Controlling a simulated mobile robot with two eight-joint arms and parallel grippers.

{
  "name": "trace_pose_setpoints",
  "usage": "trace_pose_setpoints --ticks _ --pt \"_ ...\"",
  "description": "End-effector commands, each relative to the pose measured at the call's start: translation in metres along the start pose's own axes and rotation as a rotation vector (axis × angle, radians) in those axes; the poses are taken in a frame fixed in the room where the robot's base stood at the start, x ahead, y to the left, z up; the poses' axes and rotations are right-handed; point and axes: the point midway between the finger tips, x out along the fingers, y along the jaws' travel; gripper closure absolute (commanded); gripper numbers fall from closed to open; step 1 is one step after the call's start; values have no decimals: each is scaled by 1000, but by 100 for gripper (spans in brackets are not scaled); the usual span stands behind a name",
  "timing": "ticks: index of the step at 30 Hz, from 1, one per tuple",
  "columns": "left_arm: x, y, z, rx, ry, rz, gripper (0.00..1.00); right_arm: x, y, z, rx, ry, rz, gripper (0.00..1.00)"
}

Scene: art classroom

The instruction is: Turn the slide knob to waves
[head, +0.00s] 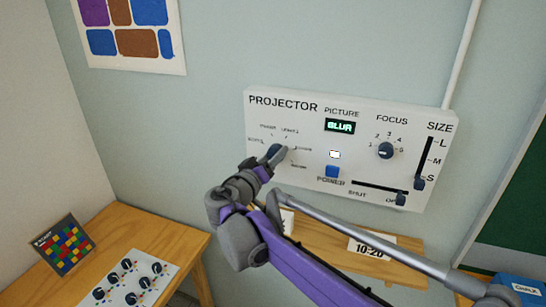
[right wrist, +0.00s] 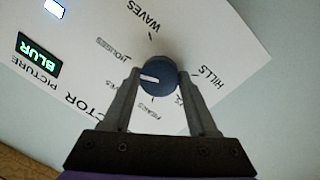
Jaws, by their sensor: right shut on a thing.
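The slide knob (right wrist: 160,77) is a round dark blue dial with a white pointer mark, on the white projector panel (head: 300,190). My right gripper (right wrist: 158,84) is shut on it, one finger on each side. In the right wrist view the white mark points left, toward the left finger, below the HOUSES label and away from the WAVES label (right wrist: 152,21). The HILLS label (right wrist: 206,78) is at the right, and other labels are partly hidden by the fingers. In the head view my right gripper (head: 276,155) covers much of the knob. My left gripper is out of view.
The panel also has a green BLUR display (head: 340,126), a focus knob (head: 386,151), a blue power button (head: 332,171) and a size slider (head: 420,182). A wooden shelf (head: 403,275) sits below. A table (head: 180,238) with a knob board (head: 128,280) stands at the left.

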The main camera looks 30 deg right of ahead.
Motion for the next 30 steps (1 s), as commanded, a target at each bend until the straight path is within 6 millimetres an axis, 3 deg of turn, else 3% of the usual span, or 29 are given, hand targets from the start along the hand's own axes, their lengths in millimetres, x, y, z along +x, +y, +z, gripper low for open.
trace_pose_setpoints --ticks 30 --pt "0 0 0 0 0 0 43 0 3 0 902 -67 -63 97"
